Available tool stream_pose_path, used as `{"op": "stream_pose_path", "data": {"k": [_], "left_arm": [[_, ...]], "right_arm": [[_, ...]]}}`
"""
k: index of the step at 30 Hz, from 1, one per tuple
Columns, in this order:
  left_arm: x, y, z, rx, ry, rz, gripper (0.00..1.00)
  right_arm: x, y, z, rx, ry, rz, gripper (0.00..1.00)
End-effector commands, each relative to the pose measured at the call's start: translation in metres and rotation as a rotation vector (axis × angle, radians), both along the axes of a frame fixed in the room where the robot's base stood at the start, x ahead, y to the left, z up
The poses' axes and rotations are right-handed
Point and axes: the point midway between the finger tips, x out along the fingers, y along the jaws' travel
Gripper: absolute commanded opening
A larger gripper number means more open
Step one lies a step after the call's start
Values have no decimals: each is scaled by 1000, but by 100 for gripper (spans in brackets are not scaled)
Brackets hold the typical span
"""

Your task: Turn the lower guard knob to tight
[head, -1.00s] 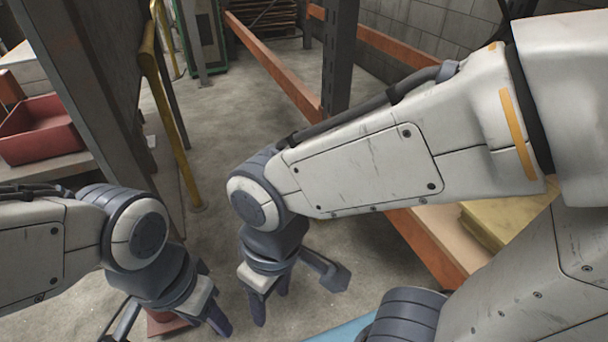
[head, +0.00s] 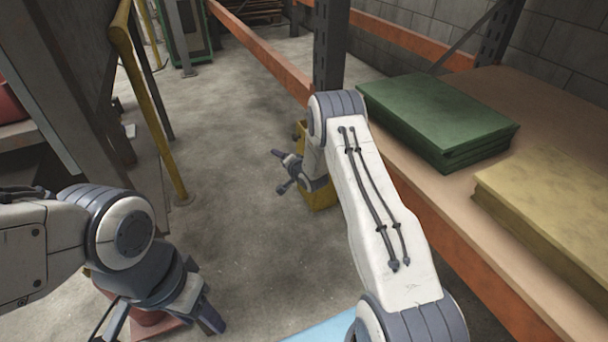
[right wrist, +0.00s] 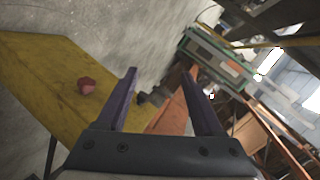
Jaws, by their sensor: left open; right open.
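In the head view a yellow guard (head: 325,199) stands near the rack post, partly hidden by my right arm. My right gripper (head: 284,171) is beside it, open and empty. My left gripper (head: 163,322) is open at the lower left.
A dark rack post (head: 330,50) and orange beams (head: 262,50) stand behind. Green stacked sheets (head: 440,118) and a yellowish stack (head: 550,205) lie on the right shelf. A yellow rail (head: 150,100) stands at left. The concrete floor (head: 220,130) between is clear.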

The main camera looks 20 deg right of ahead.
Motion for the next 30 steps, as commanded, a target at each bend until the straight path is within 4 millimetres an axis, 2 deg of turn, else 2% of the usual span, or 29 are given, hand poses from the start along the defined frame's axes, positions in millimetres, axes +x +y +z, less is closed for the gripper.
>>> {"op": "stream_pose_path", "data": {"k": [1, 3, 6, 9, 13, 16, 30], "left_arm": [[0, 0, -10, 0, 0, 0, 50], [0, 0, -15, 0, 0, 0, 50], [0, 0, -20, 0, 0, 0, 50], [0, 0, -23, 0, 0, 0, 50], [0, 0, -26, 0, 0, 0, 50], [0, 0, -32, 0, 0, 0, 50], [0, 0, -85, 0, 0, 0, 50]], "right_arm": [[-5, -29, -37, 76, -42, -49, 69], [-12, -57, -62, 179, -116, -94, 69], [-28, -85, -90, 303, -202, -136, 69], [-42, -102, -107, 388, -263, -159, 69], [-51, -110, -116, 444, -304, -168, 69], [-45, -111, -119, 454, -313, -168, 69], [35, -107, -125, 452, -312, -167, 69]]}}
